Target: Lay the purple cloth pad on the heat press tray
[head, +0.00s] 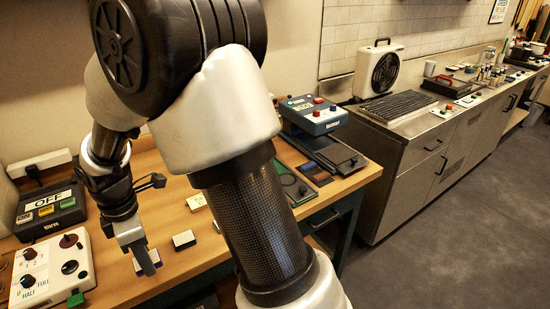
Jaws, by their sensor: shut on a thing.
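My gripper (145,260) points down over the wooden table at the lower left. It is shut on a small pad with purple edges and a pale top (155,257), which fits the purple cloth pad. The pad is low, at or just above the table top; I cannot tell if it touches. A dark flat tray (333,153) lies in front of a blue control box (313,115) with red knobs, at the table's right end. It looks like the heat press tray. My arm hides the table's middle.
A white-topped block (184,240) lies just right of my gripper. A pale tag (197,202) lies behind it.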

